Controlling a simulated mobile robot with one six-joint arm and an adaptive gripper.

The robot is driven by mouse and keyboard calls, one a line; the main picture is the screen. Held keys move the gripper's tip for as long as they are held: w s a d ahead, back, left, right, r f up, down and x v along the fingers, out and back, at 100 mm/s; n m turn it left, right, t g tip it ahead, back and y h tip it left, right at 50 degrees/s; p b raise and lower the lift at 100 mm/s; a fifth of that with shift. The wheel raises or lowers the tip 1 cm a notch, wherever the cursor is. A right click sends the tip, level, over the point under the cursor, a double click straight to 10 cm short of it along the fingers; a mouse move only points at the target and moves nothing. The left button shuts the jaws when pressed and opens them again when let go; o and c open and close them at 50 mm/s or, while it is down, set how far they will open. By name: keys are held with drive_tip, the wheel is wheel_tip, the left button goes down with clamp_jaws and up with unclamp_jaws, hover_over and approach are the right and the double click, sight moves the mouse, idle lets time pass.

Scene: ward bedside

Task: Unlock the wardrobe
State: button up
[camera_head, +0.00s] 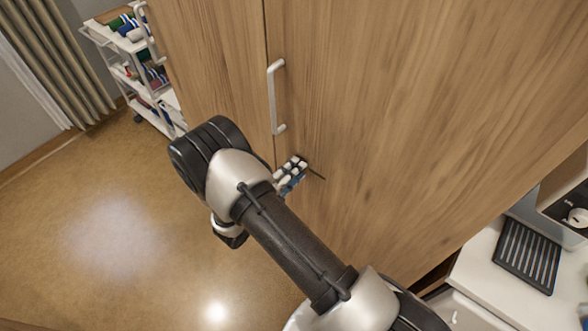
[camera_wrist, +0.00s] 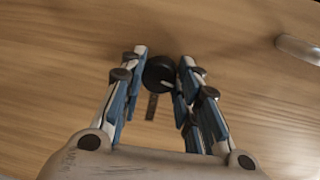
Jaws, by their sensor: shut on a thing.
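The wooden wardrobe (camera_head: 420,90) fills the middle and right of the head view, with its doors closed. A white bar handle (camera_head: 272,98) is on the right-hand door beside the seam, and its end (camera_wrist: 298,48) shows in the wrist view. My gripper (camera_head: 298,168) is at the door just below this handle. In the wrist view my gripper (camera_wrist: 161,66) has its fingers around a dark round key head (camera_wrist: 158,72) at the door face. A small dark tag (camera_wrist: 151,106) hangs below it. The keyhole itself is hidden.
A white trolley (camera_head: 128,68) with several coloured items stands at the back left, past the wardrobe. A white counter (camera_head: 490,285) with a dark slotted tray (camera_head: 528,254) is at the lower right. The floor (camera_head: 90,230) on the left is clear.

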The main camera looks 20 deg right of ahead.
drive_tip(key=shift+n, duration=1)
drive_tip(key=o, duration=1.1)
drive_tip(key=v, duration=1.2)
drive_tip(key=shift+w, duration=0.1)
